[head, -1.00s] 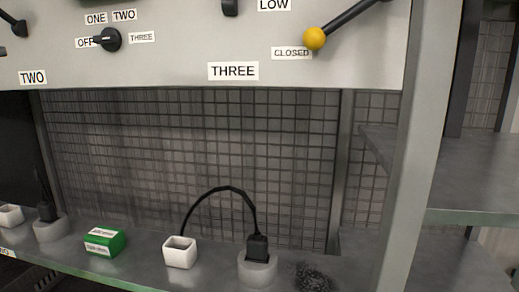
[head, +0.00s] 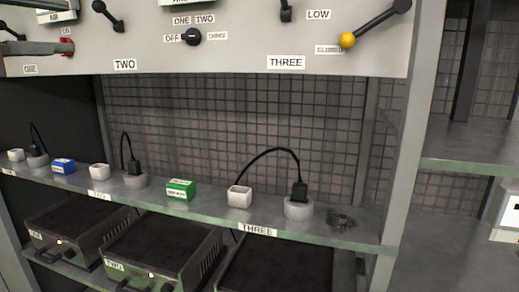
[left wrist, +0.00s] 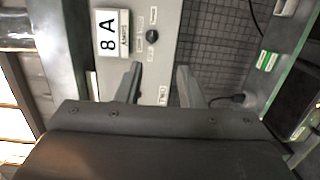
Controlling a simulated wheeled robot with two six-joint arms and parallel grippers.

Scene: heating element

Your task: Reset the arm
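My left gripper (head: 70,31) shows at the upper left of the head view, in front of the control panel. Its two grey fingers are apart with nothing between them. In the left wrist view the same gripper (left wrist: 158,82) is open and empty, with the panel and its labels beyond the fingers. My right gripper is in neither view now.
Below, a shelf holds a green box (head: 180,189), a blue box (head: 63,166), white cups and black plugs.

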